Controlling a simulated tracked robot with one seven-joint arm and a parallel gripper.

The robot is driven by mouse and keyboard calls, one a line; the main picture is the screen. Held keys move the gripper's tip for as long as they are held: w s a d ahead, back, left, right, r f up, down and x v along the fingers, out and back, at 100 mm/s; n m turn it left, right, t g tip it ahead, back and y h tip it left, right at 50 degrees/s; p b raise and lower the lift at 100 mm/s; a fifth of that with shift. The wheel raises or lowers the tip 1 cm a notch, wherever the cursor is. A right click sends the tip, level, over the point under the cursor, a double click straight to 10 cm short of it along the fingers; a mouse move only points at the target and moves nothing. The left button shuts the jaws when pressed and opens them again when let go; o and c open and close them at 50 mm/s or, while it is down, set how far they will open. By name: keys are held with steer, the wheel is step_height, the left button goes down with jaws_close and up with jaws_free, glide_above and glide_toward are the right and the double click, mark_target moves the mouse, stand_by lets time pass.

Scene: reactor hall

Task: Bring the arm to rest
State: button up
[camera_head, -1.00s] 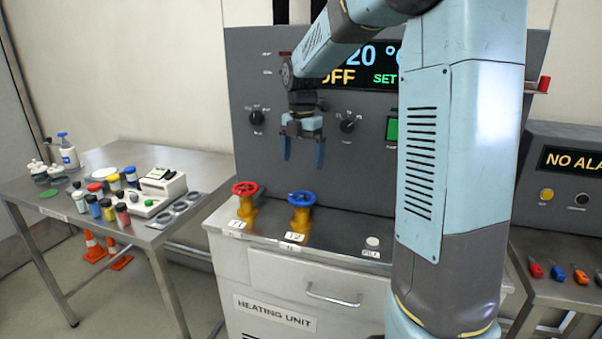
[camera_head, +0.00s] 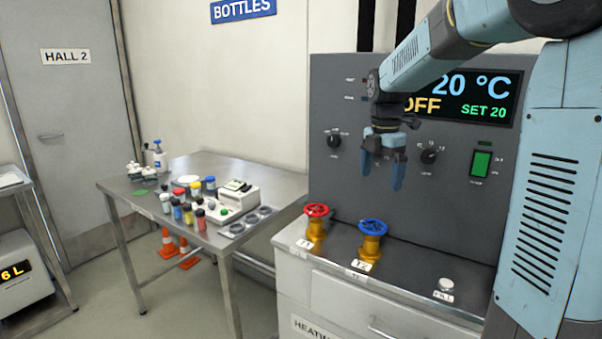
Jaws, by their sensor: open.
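My gripper (camera_head: 383,180) hangs pointing down in front of the dark control panel (camera_head: 335,180). Its two blue fingers are apart with nothing between them. It is above the blue valve wheel (camera_head: 372,227) and to the upper right of the red valve wheel (camera_head: 316,211), touching neither in this view. My arm comes in from the upper right, bent at the elbow, and covers the right part of the panel. The display (camera_head: 470,98) reads 20 °C, OFF and SET 20.
Knobs (camera_head: 429,156) and a green-lit switch (camera_head: 482,163) sit on the panel close to my gripper. The steel table (camera_head: 265,181) at left holds bottles, small jars and a white device (camera_head: 238,197). Orange cones (camera_head: 187,252) stand beneath it. A grey door (camera_head: 85,120) is at far left.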

steer(key=s+m+t, duration=0.5)
steer(key=s+m, duration=1.8)
steer(key=s, duration=0.3)
steer(key=shift+s, duration=0.2)
stand_by(0.5)
